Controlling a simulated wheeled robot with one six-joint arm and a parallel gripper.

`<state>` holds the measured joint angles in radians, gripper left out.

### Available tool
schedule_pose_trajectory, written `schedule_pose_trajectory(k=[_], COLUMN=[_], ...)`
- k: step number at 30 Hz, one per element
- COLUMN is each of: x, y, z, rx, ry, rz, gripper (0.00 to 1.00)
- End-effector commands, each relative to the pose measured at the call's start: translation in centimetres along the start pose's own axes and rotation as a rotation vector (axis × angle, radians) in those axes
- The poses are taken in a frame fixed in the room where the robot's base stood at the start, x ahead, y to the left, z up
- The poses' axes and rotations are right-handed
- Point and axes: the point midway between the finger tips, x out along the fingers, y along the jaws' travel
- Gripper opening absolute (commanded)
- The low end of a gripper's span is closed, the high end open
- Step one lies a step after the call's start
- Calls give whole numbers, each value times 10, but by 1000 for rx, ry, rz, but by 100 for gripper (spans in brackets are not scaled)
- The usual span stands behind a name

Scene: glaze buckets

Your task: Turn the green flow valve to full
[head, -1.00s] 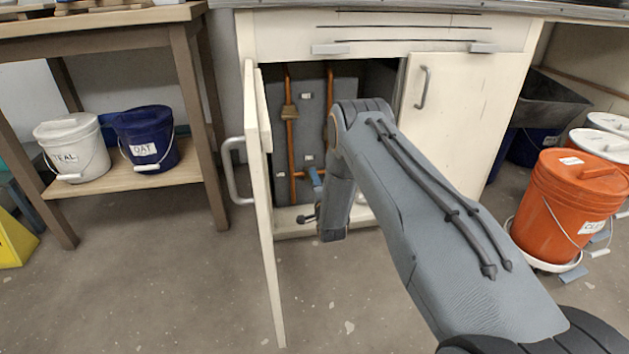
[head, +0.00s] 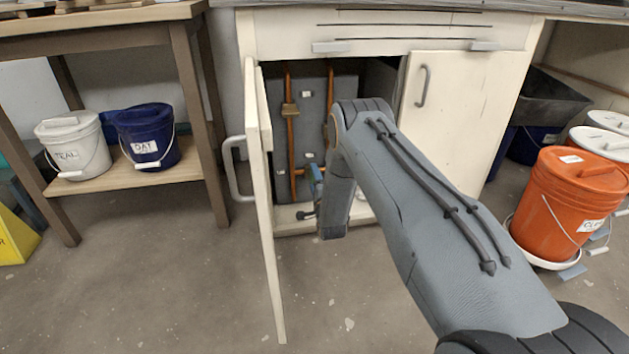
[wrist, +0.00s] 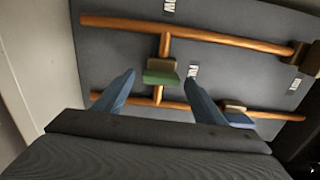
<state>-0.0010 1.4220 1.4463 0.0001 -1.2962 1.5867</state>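The green flow valve (wrist: 160,77) is a small green handle with a tan block behind it, on a short copper branch pipe in the wrist view. My gripper (wrist: 161,84) is open, its two blue fingers apart on either side of the green handle. The green handle shows between the fingertips with nothing visibly gripped. I cannot tell whether a finger touches it. In the head view my arm hides the green valve, and my forearm reaches down in front of the open cabinet (head: 388,24).
A blue handle (wrist: 238,119) sits close right of my right finger. Copper pipes (wrist: 215,33) cross the grey panel. The open cabinet door (head: 262,205) stands left of my arm; the closed door (head: 455,125) is right. An orange bucket (head: 568,215) stands right.

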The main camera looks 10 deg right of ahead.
Motion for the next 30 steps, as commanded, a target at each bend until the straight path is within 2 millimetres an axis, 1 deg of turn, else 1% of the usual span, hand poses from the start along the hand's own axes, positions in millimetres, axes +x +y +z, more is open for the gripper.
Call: schedule_pose_trajectory(k=[5, 8, 11, 18, 21, 25, 30], x=[0, -3, -14, -53, -66, -76, -78], y=[0, -1, -1, -2, -1, 0, 0], z=[0, 0, 0, 0, 0, 1, 1], rx=[0, -1, -1, 0, 0, 0, 0], ry=[1, 1, 1, 0, 0, 0, 0], rz=[-1, 0, 2, 3, 3, 1, 0], gripper=[64, 64, 64, 64, 64, 64, 64])
